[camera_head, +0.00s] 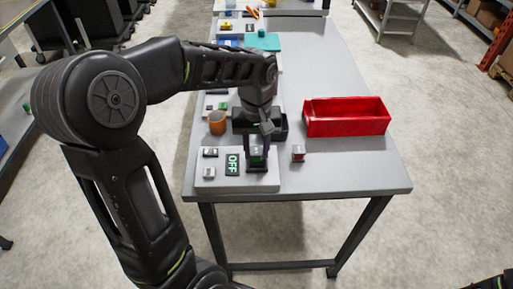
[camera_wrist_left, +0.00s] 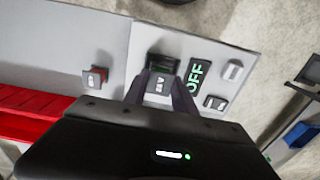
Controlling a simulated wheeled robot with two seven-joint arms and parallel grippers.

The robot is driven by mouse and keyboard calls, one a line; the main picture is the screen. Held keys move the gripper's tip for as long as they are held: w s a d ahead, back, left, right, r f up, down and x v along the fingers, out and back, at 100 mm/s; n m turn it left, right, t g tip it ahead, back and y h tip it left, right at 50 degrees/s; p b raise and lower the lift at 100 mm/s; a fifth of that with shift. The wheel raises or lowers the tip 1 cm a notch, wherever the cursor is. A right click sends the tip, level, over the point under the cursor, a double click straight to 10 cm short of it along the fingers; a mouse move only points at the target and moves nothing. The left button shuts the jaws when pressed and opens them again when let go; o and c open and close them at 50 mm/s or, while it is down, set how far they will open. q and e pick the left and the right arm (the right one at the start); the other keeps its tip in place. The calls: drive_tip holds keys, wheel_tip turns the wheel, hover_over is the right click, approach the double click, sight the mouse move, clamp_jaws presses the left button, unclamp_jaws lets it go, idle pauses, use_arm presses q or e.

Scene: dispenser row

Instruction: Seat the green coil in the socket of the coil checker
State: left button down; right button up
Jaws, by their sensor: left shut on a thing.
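The coil checker (camera_head: 207,185) is a pale flat board at the near left corner of the table, with a dark display (camera_head: 233,164) reading OFF. My left gripper (camera_head: 257,160) points down at the board's right part, shut on the green coil (camera_head: 257,153). In the left wrist view the coil's grey labelled top (camera_wrist_left: 160,84) sits between the fingers, beside a dark green-tinted part (camera_wrist_left: 163,63). The fingers and coil hide the socket, so I cannot tell whether the coil is in it or just above it.
A small red coil with a grey top (camera_head: 298,152) stands right of the board. A red open bin (camera_head: 346,117) is behind it. An orange cup (camera_head: 217,122) and a dark tray (camera_head: 283,127) stand behind the checker. The table's front right is clear.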

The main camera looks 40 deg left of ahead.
use_arm(q)
drive_tip(key=shift+f+b, duration=0.35)
drive_tip(key=shift+f, duration=0.1)
idle(0.8)
drive_tip(key=c, duration=0.9)
unclamp_jaws()
drive_tip(key=shift+c, duration=0.2)
drive_tip(key=shift+o, duration=0.4)
drive_tip(key=shift+o, duration=1.2)
drive_tip(key=shift+r+p, duration=2.7)
drive_tip(key=shift+r, duration=0.85)
